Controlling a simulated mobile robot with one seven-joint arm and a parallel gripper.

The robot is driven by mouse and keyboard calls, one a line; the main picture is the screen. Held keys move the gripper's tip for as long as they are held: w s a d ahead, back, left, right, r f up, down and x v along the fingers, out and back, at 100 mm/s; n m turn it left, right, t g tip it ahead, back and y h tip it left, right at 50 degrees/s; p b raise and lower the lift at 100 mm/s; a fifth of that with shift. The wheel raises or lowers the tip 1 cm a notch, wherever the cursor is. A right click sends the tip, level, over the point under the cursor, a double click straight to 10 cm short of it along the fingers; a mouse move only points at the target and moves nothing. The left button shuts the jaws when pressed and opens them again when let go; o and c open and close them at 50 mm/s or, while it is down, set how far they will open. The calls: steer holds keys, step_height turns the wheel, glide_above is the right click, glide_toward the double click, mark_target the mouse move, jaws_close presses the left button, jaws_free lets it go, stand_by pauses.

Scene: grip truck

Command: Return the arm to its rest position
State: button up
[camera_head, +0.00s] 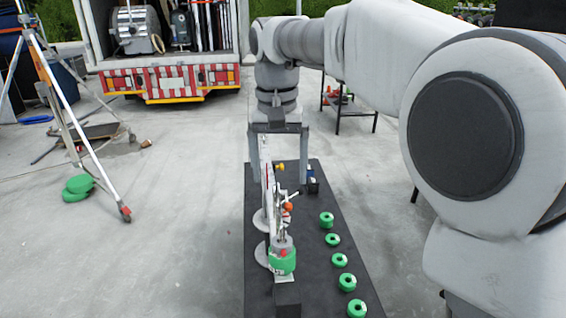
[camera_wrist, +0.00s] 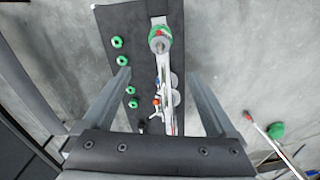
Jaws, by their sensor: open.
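My gripper (camera_head: 278,142) points down over the far part of a dark mat (camera_head: 313,208) in the head view. In the wrist view my gripper (camera_wrist: 163,92) shows its two grey fingers wide apart, with nothing held between them. Below it on the mat stands a long white and grey assembly (camera_head: 268,195) with orange and red parts and a green ring at its near end. It also shows between the fingers in the wrist view (camera_wrist: 166,95). I cannot tell the exact gap between fingers and assembly.
Several green rings (camera_head: 340,259) lie in a row on the mat's right side. A tripod (camera_head: 68,110) stands left, with green discs (camera_head: 77,188) by it. A truck (camera_head: 170,75) is at the back, a small table (camera_head: 348,108) behind the arm.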

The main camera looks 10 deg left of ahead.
steer(key=s+d+f+t, duration=0.2)
steer(key=s+d, duration=0.7)
steer(key=d, duration=0.2)
steer(key=s+d+f+t, duration=0.3)
steer(key=s+d, duration=0.7)
steer(key=d, duration=0.1)
steer(key=shift+s+m+t, duration=0.25)
steer(key=shift+m+t, duration=0.05)
steer(key=shift+c, duration=0.2)
